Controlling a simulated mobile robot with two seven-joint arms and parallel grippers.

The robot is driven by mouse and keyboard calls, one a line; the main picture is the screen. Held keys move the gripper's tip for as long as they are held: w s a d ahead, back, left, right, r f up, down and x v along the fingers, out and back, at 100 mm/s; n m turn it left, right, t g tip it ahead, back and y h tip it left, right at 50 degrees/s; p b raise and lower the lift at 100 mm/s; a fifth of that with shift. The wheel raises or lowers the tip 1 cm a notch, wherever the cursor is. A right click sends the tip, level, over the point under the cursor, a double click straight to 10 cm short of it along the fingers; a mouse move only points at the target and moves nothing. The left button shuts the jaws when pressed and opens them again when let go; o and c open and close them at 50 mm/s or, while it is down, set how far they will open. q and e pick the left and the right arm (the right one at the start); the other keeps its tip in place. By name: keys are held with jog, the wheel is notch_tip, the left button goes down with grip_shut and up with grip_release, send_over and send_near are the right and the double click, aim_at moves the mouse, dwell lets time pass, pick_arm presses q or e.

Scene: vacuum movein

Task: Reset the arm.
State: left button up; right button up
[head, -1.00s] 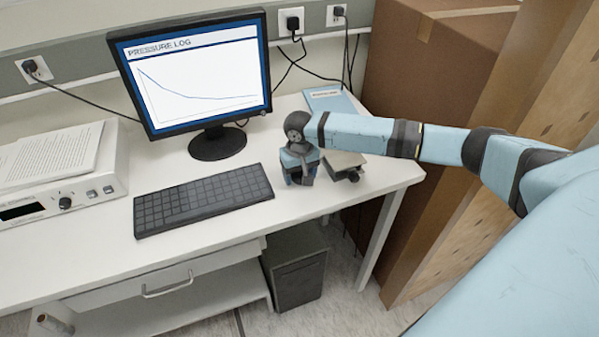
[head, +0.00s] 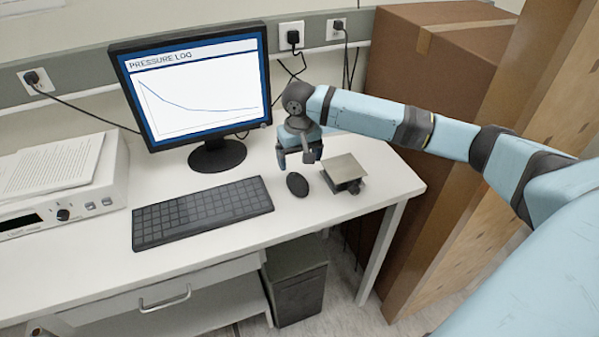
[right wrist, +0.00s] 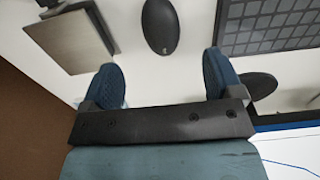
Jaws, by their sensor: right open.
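My right arm (head: 365,117) reaches in from the right over the desk. Its right gripper (head: 299,166) points down above the desk, just behind a black computer mouse (head: 297,184). In the right wrist view the two blue fingertips (right wrist: 165,84) are spread apart with nothing between them. The mouse also shows there (right wrist: 160,25), beyond the fingertips and apart from them. My left gripper is not in these views.
A small stand with a square plate (head: 345,168) sits right of the mouse. A keyboard (head: 203,212) lies to the left, with a monitor (head: 196,90) behind. Cardboard boxes (head: 430,70) stand past the desk's right end. The desk's front right corner (head: 395,185) is clear.

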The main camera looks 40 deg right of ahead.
jog(key=shift+r, duration=0.85)
jog(key=s+a+f+n, duration=0.1)
jog(key=s+a+f, duration=0.1)
jog(key=a, duration=0.1)
jog(key=s+a+f+n, duration=0.1)
jog(key=s+a+f, duration=0.1)
jog(key=a, duration=0.1)
jog(key=s+a+f+n+y, duration=0.1)
jog(key=s+a+f, duration=0.1)
jog(key=a, duration=0.1)
jog(key=shift+a+f+t, duration=0.1)
jog(key=shift+f+t, duration=0.2)
jog(key=s+a+f+n+t+y, duration=0.15)
jog(key=s+a, duration=0.25)
jog(key=s, duration=0.4)
jog(key=s+a+f+n+t, duration=0.1)
jog(key=s+a+f, duration=0.15)
jog(key=s, duration=0.45)
jog(key=s+d+m+h, duration=0.1)
jog(key=s+d, duration=0.2)
jog(key=s, duration=0.2)
jog(key=s+d+h, duration=0.1)
jog(key=s+d, duration=0.2)
jog(key=s, duration=0.3)
jog(key=w+a+f+n+t+y+p, duration=0.1)
jog(key=w+a+f+t+y+p, duration=0.1)
jog(key=w+a+f+t, duration=0.4)
jog(key=shift+w+a+f+t+p, duration=0.2)
jog(key=shift+a+f+t+p, duration=0.45)
jog(key=shift+f, duration=1.35)
